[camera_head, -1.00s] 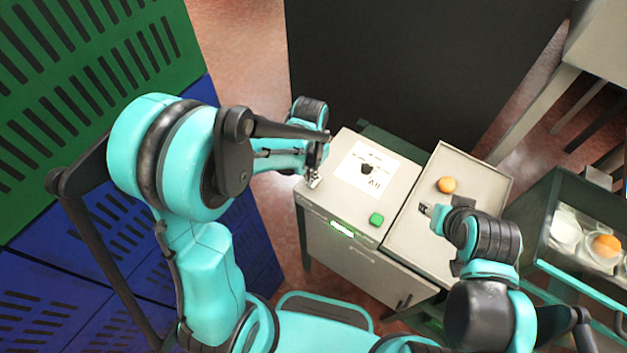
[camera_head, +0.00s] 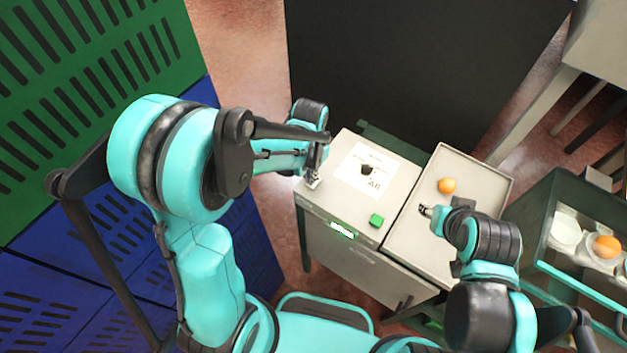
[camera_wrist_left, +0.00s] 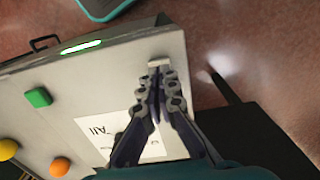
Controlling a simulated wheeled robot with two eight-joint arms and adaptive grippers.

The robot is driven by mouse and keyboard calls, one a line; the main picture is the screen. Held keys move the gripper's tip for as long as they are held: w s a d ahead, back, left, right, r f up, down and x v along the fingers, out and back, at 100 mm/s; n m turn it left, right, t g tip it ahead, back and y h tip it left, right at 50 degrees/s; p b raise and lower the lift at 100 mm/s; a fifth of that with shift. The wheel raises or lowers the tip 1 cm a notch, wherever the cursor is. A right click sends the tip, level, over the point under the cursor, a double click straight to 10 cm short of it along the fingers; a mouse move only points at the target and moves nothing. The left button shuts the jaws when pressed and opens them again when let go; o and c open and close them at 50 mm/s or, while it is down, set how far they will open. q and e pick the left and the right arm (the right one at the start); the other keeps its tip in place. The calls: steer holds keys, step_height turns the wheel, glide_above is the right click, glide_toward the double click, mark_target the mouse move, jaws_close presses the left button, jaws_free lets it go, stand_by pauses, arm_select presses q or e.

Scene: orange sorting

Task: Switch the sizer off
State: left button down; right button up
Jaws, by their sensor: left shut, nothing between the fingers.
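The sizer (camera_head: 345,215) is a beige cabinet with a white label, a black knob (camera_head: 367,169), a green button (camera_head: 376,220) and a lit green display (camera_head: 342,230). My left gripper (camera_head: 314,178) is shut and empty, over the sizer's top at its left edge. In the left wrist view, its fingertips (camera_wrist_left: 158,72) are at a small pale block (camera_wrist_left: 158,62) on the panel edge, which may be a switch; contact is unclear. The green button (camera_wrist_left: 38,97) and lit display (camera_wrist_left: 81,47) also show there. My right gripper (camera_head: 426,210) is over the tray; its fingers are too small to read.
A beige tray (camera_head: 490,170) with an orange (camera_head: 446,186) adjoins the sizer on the right. Farther right, a dark-framed bin (camera_head: 545,215) holds fruit. Green and blue crates (camera_head: 40,290) stand at the left. A dark panel (camera_head: 420,70) stands behind the sizer.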

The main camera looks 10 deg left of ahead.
arm_select(q)
steer(key=shift+f+b, duration=1)
steer(key=shift+f, duration=0.1)
arm_select(e)
steer(key=shift+f, duration=1)
arm_select(q)
steer(key=shift+r+p, duration=2.6)
steer(key=shift+r, duration=1)
arm_select(e)
step_height(320, 180, up, 5)
arm_select(q)
steer(key=shift+s+a+f+b, duration=0.1)
steer(key=shift+b, duration=0.3)
steer(key=s+a+f+n+t+b, duration=0.1)
steer(key=s+a+n+t+b, duration=0.1)
steer(key=s+b, duration=0.3)
steer(key=s+a+f+n+t+b, duration=0.2)
steer(key=s+t+b, duration=0.3)
steer(key=b, duration=0.5)
steer(key=shift+a+f+b, duration=0.25)
steer(key=shift+f+b, duration=0.05)
arm_select(e)
step_height(320, 180, down, 16)
steer(key=shift+f, duration=0.15)
